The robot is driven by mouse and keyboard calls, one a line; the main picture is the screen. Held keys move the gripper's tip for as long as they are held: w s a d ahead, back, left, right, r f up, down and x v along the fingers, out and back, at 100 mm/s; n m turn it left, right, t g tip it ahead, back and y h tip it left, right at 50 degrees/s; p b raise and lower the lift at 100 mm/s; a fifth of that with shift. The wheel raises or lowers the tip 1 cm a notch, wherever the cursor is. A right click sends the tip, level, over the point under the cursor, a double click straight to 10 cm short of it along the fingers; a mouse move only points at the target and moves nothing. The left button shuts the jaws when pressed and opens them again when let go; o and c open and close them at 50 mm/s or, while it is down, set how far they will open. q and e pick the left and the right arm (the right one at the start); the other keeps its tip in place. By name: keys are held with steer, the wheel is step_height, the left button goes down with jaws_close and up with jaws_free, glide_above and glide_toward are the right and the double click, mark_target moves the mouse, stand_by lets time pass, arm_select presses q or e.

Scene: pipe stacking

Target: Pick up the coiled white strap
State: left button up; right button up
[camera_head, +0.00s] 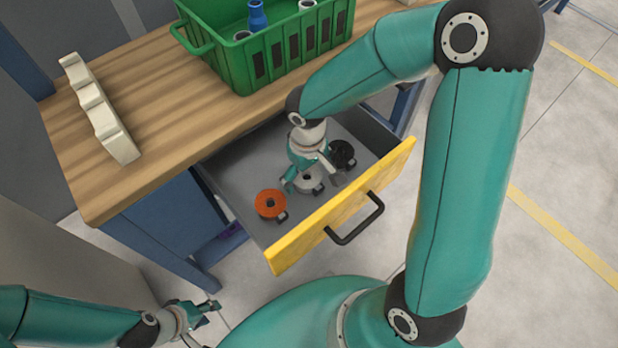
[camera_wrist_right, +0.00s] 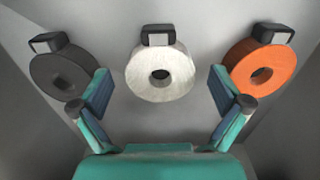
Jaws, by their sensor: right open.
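The coiled white strap (camera_head: 312,186) lies in the open drawer between an orange coil (camera_head: 270,204) and a black coil (camera_head: 342,154). In the right wrist view the white strap (camera_wrist_right: 163,91) is a ring with a dark buckle on its rim. My right gripper (camera_head: 313,180) is in the drawer above the white strap and partly hides it. In the wrist view its fingers are spread on either side of the white strap, apart from it, with nothing held. My left gripper (camera_head: 201,322) is at the lower left, outside the drawer, with its fingers apart and empty.
The drawer's yellow front (camera_head: 300,236) with its black handle (camera_head: 355,220) stands close to the coils. On the wooden bench (camera_head: 170,95) are a green crate (camera_head: 262,68) and a pale notched rack (camera_head: 100,108). In the wrist view, the fingers are near the black and orange coils.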

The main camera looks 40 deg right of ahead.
steer(key=shift+f, duration=0.2)
steer(key=c, duration=1.3)
steer(key=shift+r, duration=0.2)
